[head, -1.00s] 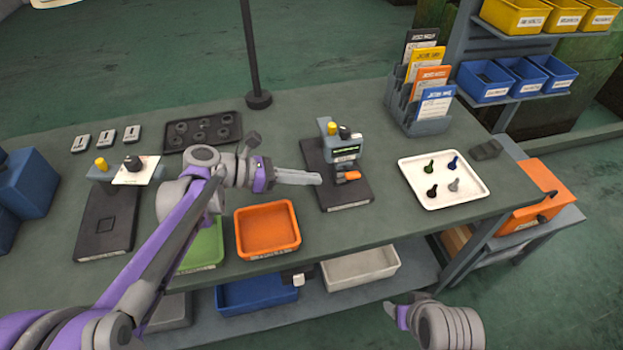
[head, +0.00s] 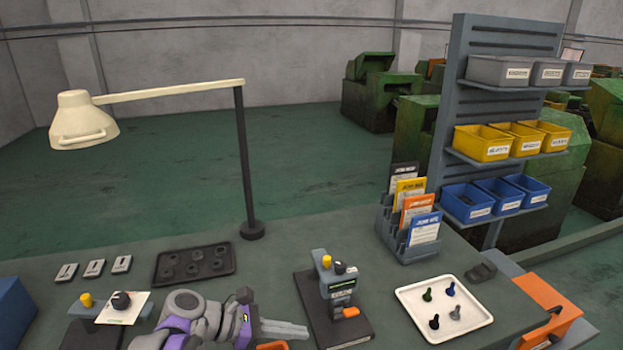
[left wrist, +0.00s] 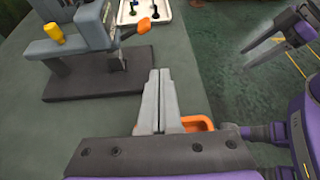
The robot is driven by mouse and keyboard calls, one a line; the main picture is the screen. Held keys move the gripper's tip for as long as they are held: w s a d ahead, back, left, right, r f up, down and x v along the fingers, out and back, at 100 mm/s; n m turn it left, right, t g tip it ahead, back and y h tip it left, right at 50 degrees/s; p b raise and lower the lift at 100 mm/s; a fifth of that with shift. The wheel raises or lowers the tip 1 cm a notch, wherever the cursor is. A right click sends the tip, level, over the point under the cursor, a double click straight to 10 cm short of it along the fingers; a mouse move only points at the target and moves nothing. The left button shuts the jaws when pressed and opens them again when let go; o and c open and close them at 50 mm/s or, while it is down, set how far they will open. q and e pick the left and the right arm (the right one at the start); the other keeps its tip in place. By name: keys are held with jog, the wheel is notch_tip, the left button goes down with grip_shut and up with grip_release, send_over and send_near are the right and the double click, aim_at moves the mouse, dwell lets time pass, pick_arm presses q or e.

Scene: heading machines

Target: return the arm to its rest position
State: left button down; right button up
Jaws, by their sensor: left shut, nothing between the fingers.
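My left gripper (head: 305,330) shows at the bottom of the head view, just left of the black-based gauge device (head: 340,300). Its fingers are together with nothing between them; they also show shut in the left wrist view (left wrist: 160,75). They are above the bench near its front edge, over an orange tray (left wrist: 203,123) that is mostly hidden. My left arm is only partly in the head view. My right gripper (left wrist: 262,42) shows at the upper right of the left wrist view, its two dark fingers apart and empty. It is out of the head view.
The device (left wrist: 85,50) stands close to my left fingers. A white tray (head: 443,310) with several small coloured parts lies right of it. A dark tray (head: 195,264), a lamp post (head: 243,160), a card holder (head: 405,235) and a bin rack (head: 505,100) stand farther back.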

pick_arm(q)
jog(key=s+a+f+m+y, duration=0.1)
jog(key=s+m+y, duration=0.1)
jog(key=s+m, duration=0.1)
jog(key=s+a+f+m+y+p, duration=0.1)
jog(key=s+m, duration=0.1)
jog(key=s, duration=0.1)
jog(key=s+a+f+m+y, duration=0.2)
jog(key=s+m, duration=0.1)
jog(key=s, duration=0.1)
jog(key=shift+m+y+p, duration=0.3)
jog(key=shift+p, duration=0.05)
jog(key=s+a+f+m+t+y+p, duration=0.1)
jog(key=s+a+m+y, duration=0.5)
jog(key=m, duration=0.6)
jog(key=s+a+f+t, duration=0.1)
jog(key=s+a+f, duration=0.1)
jog(key=a, duration=0.1)
jog(key=shift+s+a+f+m+y+p, duration=0.3)
jog(key=shift+a+f+p, duration=0.05)
